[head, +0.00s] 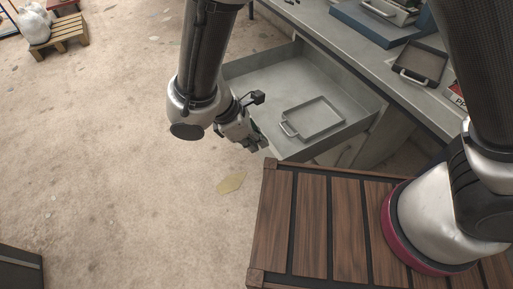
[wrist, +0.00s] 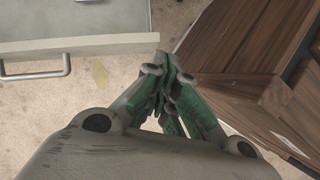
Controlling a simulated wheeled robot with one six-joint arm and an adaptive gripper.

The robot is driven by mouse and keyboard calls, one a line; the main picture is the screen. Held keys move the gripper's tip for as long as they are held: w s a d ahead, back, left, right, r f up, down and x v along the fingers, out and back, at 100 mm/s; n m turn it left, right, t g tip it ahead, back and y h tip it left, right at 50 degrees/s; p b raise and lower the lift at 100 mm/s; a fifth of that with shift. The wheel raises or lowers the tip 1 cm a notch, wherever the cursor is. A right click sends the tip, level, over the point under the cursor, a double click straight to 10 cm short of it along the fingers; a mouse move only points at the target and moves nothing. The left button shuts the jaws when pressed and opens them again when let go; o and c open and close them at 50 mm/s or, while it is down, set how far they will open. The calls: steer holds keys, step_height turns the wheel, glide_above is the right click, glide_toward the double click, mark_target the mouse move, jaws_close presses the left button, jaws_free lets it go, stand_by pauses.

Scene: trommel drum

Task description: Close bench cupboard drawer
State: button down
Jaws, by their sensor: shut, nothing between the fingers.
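The bench cupboard drawer (head: 258,82) is grey metal and stands pulled out from under the bench, open at the top. A shallow tray with a handle (head: 318,117) lies inside it. In the wrist view, the drawer's front edge (wrist: 80,45) crosses the upper left, with its bar handle (wrist: 38,72) on the front face. My gripper (head: 258,145) is shut and empty, near the drawer's front corner. In the wrist view, my gripper's fingertips (wrist: 166,66) are together just right of the drawer's front. I cannot tell whether they touch it.
The grey bench top (head: 330,35) carries a blue case (head: 365,28) and a small dark tray (head: 420,62). The concrete floor (head: 110,150) in front of the drawer is clear apart from flat litter. A pallet with a white sack (head: 35,22) stands far left.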

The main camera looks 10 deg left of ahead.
steer(key=w+a+f+n+t+y, duration=0.1)
steer(key=a+f+n+y, duration=0.2)
steer(key=a, duration=0.4)
steer(key=w+d+f+h, duration=0.1)
steer(key=w+d+f, duration=0.4)
steer(key=f, duration=0.3)
steer(key=shift+d+f+n, duration=0.35)
steer(key=shift+d+n, duration=0.05)
steer(key=shift+d, duration=0.3)
steer(key=shift+w, duration=0.15)
